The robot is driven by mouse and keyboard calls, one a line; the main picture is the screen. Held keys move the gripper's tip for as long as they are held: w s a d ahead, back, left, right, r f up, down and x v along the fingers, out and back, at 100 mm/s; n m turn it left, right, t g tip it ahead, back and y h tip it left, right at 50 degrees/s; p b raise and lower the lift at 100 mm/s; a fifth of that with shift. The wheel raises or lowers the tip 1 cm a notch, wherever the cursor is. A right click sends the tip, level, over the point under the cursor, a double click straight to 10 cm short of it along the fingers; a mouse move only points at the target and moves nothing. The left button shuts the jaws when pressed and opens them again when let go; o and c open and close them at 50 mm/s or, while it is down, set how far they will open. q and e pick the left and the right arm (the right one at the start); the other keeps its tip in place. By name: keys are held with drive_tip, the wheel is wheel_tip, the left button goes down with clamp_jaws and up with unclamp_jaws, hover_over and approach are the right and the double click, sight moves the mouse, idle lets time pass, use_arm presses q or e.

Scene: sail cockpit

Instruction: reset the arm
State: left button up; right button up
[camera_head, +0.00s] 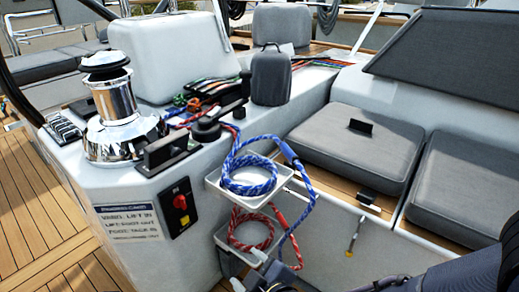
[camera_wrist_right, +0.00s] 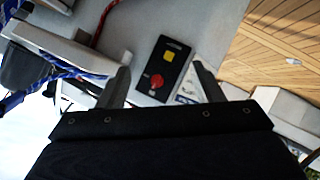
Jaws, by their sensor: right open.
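My right gripper (camera_head: 248,269) is low in the middle of the head view, in front of the lower tray, and its arm comes in from the bottom right. It is open. In the right wrist view its two fingers (camera_wrist_right: 161,75) stand apart with nothing held between them. The black switch panel (camera_wrist_right: 164,70) with a red knob and a yellow mark shows beyond the gap. I cannot tell how far the fingers are from the console wall. My left gripper is not in view.
A blue rope coil (camera_head: 248,178) lies in the upper tray (camera_head: 284,171), and a red rope coil (camera_head: 251,231) in the lower one. A chrome winch (camera_head: 116,110) stands on the white console. Grey seat cushions (camera_head: 355,145) are at right. Bare wooden deck (camera_head: 35,205) lies at left.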

drive_tip(key=s+d+r+m+g, duration=0.2)
drive_tip(key=d+r+m+g, duration=0.15)
drive_tip(key=d+m, duration=0.65)
drive_tip(key=s+d+m+g+h, duration=0.1)
drive_tip(key=s+d+m+h, duration=0.3)
drive_tip(key=s+d, duration=0.75)
wheel_tip(320, 180, up, 35)
drive_tip(key=w+d+y+p, duration=0.1)
drive_tip(key=p, duration=3.3)
drive_tip(key=shift+w+d+f+m, duration=0.2)
drive_tip(key=shift+w+m, duration=0.05)
drive_tip(key=shift+m, duration=0.15)
drive_tip(key=shift+g, duration=0.25)
